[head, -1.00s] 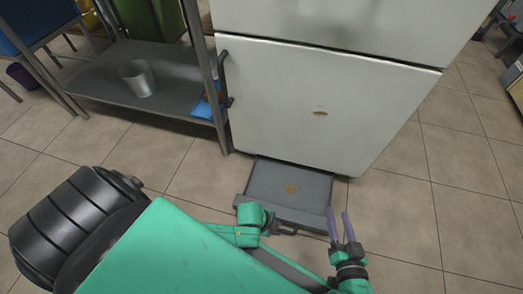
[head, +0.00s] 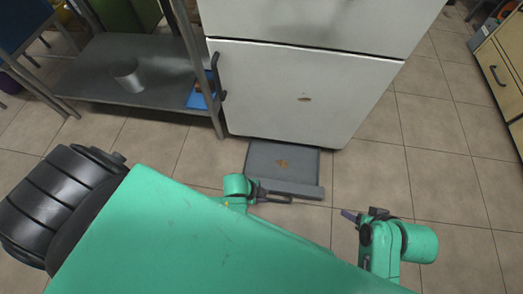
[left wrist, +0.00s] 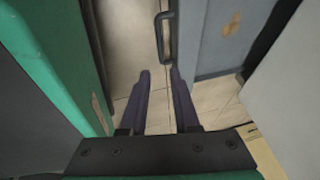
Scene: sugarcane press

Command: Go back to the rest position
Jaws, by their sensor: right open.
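My left gripper (head: 256,190) is at the front edge of a grey drawer-like unit (head: 287,188) low against the white appliance, and is partly hidden by my green arm. In the left wrist view its two purple fingers (left wrist: 160,75) stand apart with bare floor between them. A dark handle (left wrist: 160,38) on the grey unit is beyond the fingertips, not between them. My right gripper (head: 347,215) is over the floor to the right of the grey unit, pointing left, open and empty.
The white appliance (head: 290,95) stands behind. A metal shelf (head: 85,80) with a grey cup (head: 127,75) and a blue item (head: 203,96) is at left. A wooden cabinet (head: 500,75) is at right. Tiled floor (head: 440,170) is open between.

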